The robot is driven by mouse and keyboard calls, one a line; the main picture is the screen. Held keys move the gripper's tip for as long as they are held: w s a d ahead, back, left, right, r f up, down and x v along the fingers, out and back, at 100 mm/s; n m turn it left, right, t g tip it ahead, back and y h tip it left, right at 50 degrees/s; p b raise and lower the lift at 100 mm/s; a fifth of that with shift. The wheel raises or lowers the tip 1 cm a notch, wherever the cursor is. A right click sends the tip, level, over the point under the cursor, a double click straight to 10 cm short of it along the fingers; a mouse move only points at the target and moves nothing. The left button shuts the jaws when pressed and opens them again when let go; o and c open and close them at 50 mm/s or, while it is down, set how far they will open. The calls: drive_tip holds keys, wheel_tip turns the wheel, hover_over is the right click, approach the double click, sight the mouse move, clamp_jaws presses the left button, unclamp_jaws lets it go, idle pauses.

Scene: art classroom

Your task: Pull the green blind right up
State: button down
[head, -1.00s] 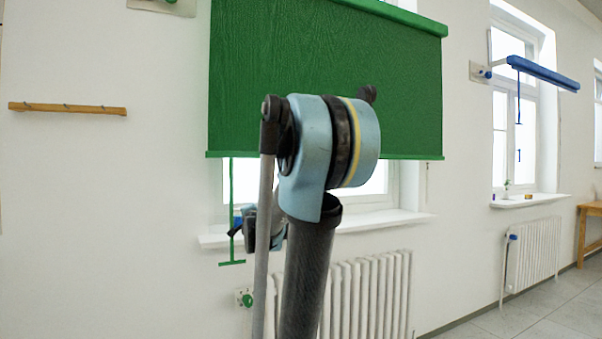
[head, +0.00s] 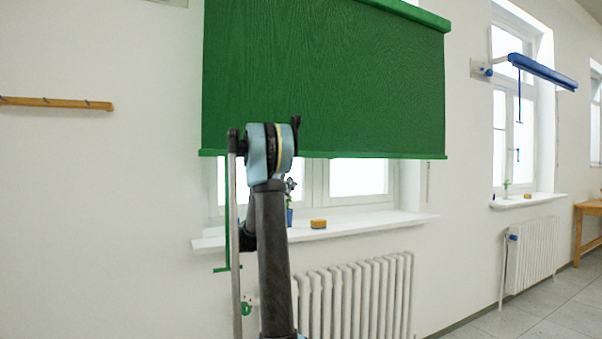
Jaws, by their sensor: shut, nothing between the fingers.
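The green blind (head: 330,85) hangs over the upper part of the near window, its bottom bar level above the lower panes. A green pull cord (head: 227,190) hangs from its left end and finishes in a short green crossbar (head: 222,269) below the sill's left end. My arm stands in front of the left part of the blind and hides part of the cord. A dark part of my arm shows beside the cord, at about sill height. My gripper's fingers are hidden behind the arm, so I cannot see whether they touch the cord.
The white sill (head: 375,224) carries a small plant in a blue pot (head: 290,216) and an orange-brown block (head: 318,224). A white radiator (head: 360,290) stands below. A wooden peg rail (head: 55,103) is left. A rolled blue blind (head: 543,72) is at the far window.

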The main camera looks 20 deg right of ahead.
drive_tip(key=d+r+g, duration=0.1)
drive_tip(key=d+r, duration=0.6)
drive_tip(key=shift+w+m, duration=0.25)
drive_tip(key=shift+m, duration=0.15)
drive_tip(key=shift+d, duration=0.1)
